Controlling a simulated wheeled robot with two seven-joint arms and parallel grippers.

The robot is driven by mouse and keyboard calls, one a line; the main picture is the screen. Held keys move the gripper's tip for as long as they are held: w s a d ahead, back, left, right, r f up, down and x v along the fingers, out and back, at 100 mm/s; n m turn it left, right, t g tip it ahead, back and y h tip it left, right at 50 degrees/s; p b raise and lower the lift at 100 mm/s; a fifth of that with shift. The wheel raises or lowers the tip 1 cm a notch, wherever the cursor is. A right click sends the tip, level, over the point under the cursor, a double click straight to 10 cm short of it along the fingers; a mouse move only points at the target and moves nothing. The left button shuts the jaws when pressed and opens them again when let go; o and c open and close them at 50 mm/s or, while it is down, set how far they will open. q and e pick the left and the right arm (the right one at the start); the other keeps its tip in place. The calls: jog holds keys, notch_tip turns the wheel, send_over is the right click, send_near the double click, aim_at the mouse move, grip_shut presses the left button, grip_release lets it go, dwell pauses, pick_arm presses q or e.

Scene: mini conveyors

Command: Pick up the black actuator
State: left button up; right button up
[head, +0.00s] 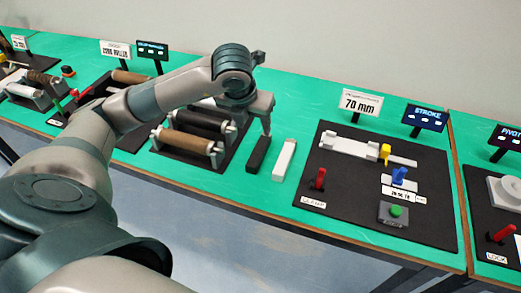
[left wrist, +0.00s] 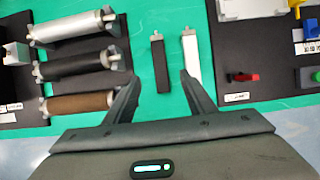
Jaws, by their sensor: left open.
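The black actuator (head: 257,155) is a slim dark bar lying on the green table top, just left of a similar white bar (head: 284,160). In the left wrist view the black actuator (left wrist: 160,65) lies between and beyond the open fingers, with the white bar (left wrist: 191,56) to its right. My left gripper (head: 258,132) is over the black actuator, fingers pointing down. It also shows in the left wrist view (left wrist: 158,80), open and empty, with the right fingertip close to the white bar's near end. My right gripper is in neither view.
A black board with several rollers (head: 186,142) stands to the left. To the right is a black board (head: 340,205) with a red lever (head: 319,178), a green button (head: 396,211) and a "70 mm" sign (head: 360,103). Bare green table surrounds the two bars.

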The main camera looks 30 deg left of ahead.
pick_arm(q)
notch_tip(320, 180, down, 2)
jog(key=p, duration=0.3)
send_over(260, 148)
jog(key=s, duration=0.2)
jog(key=f, duration=0.7)
jog(key=shift+w+d+f, duration=0.15)
jog(key=shift+w+f, duration=0.05)
jog(key=shift+f, duration=0.1)
jog(key=shift+w+f, duration=0.15)
jog(key=shift+f, duration=0.2)
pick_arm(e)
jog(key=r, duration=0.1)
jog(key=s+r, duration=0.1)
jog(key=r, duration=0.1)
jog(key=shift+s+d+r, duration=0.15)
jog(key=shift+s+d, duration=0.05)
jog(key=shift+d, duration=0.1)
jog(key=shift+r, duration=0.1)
pick_arm(q)
jog(key=shift+w+f+p, duration=0.1)
jog(key=shift+f+p, duration=0.4)
jog(key=shift+p, duration=0.3)
jog(key=p+x, duration=0.1)
jog(key=x, duration=0.2)
jog(key=shift+f+p, duration=0.35)
jog(key=shift+f, duration=0.25)
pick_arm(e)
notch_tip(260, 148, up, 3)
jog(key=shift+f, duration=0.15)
